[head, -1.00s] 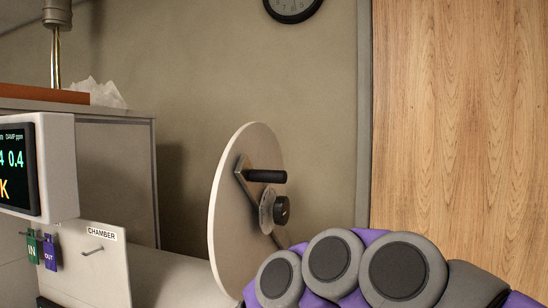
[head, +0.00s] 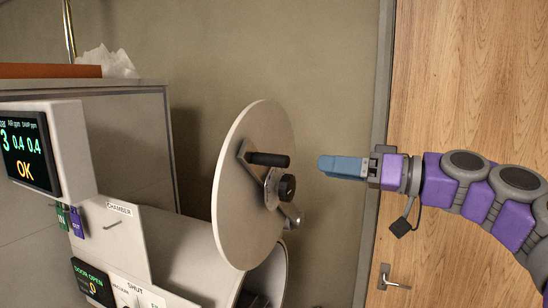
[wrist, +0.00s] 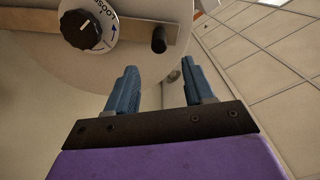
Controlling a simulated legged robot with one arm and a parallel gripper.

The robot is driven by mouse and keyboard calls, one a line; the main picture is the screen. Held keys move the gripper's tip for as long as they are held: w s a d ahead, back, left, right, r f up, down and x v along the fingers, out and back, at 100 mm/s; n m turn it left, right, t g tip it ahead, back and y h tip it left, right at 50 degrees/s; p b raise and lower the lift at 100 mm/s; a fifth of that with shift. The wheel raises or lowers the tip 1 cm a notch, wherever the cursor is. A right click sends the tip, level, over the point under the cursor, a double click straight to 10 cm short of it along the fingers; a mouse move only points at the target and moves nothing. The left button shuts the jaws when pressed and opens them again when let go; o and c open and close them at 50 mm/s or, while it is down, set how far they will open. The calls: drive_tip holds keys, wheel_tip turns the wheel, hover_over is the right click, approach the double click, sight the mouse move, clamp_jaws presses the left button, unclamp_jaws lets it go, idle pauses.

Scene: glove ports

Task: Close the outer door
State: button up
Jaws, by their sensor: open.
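The outer door (head: 240,190) is a round pale disc standing open, swung away from the end of the cylindrical chamber (head: 200,245). Its outer face carries a black bar handle (head: 268,159) on a bracket and a black knob (head: 287,187). My gripper (head: 322,166) has blue fingers and is right of the door, apart from the handle. In the wrist view my gripper (wrist: 160,82) is open with nothing between its fingers. The door (wrist: 190,50), the knob (wrist: 82,30) and the handle end (wrist: 159,40) show beyond the fingertips.
A display box (head: 75,130) reads OK, and a lower panel (head: 92,282) reads DOOR OPEN. Green and purple IN and OUT tags (head: 70,218) hang at the left. A wooden room door (head: 460,90) stands behind my arm. Wall space right of the disc is clear.

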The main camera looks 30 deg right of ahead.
sight(269, 160)
drive_tip(key=p+x, duration=0.1)
drive_tip(key=x, duration=1.2)
drive_tip(key=shift+w, duration=0.25)
drive_tip(key=shift+a, duration=0.4)
drive_tip(key=shift+d, duration=0.1)
drive_tip(key=shift+c, duration=0.3)
drive_tip(key=shift+w+d, duration=0.1)
drive_tip(key=shift+d, duration=0.3)
drive_tip(key=c, duration=0.4)
drive_tip(key=shift+a, duration=0.2)
clamp_jaws()
